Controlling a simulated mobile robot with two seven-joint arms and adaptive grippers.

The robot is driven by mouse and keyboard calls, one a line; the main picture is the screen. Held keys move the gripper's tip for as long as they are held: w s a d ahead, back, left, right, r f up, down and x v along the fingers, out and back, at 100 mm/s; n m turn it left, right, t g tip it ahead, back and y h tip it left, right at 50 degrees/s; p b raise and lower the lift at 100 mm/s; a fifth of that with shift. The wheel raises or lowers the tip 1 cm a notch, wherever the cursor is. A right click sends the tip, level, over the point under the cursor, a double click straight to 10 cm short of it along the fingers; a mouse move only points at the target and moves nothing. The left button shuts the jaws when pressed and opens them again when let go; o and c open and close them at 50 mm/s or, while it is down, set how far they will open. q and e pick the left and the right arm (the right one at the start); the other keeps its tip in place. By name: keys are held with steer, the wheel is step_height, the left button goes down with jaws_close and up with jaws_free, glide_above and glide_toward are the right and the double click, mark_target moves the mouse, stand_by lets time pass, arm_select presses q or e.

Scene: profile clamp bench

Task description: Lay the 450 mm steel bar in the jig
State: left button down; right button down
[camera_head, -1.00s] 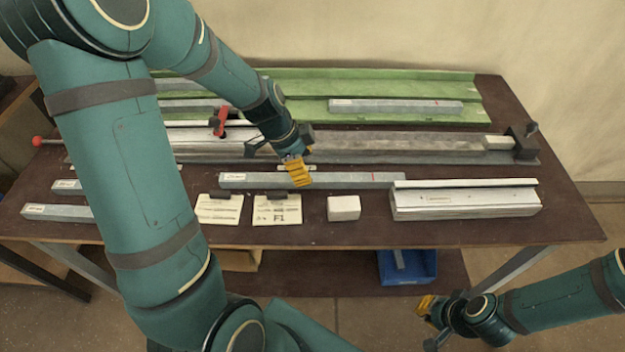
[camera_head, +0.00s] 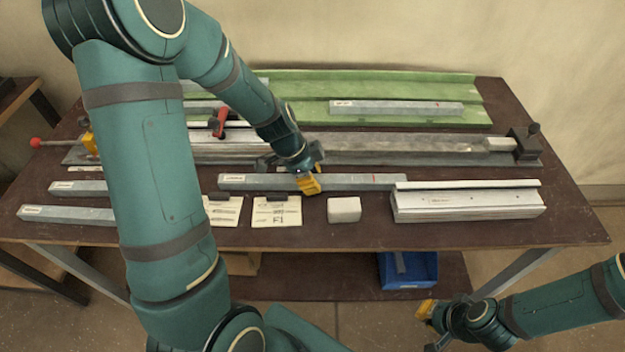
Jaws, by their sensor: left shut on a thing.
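The label is too small to read. I cannot tell whether the bar is clear of the table. The jig (camera_head: 400,148) is the long grey rail behind it, with a dark end block (camera_head: 525,145) at right and a red clamp (camera_head: 219,122). My right gripper (camera_head: 428,312) is low in front of the table; its opening is unclear.
A pale profile block (camera_head: 465,203) sits close to the bar's right end. A small white block (camera_head: 344,209) and paper cards (camera_head: 276,212) lie in front. Shorter bars (camera_head: 65,214) lie at left, partly behind my arm. A green tray (camera_head: 300,82) holds bars at the back.

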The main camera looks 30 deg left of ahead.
stand_by(0.3)
arm_select(q)
steer(key=shift+w+r, duration=0.1)
steer(key=shift+r, duration=0.3)
step_height(320, 180, up, 8)
steer(key=p, duration=0.2)
steer(key=shift+r+p, duration=0.15)
steer(key=shift+p, duration=0.25)
steer(key=shift+r, duration=0.4)
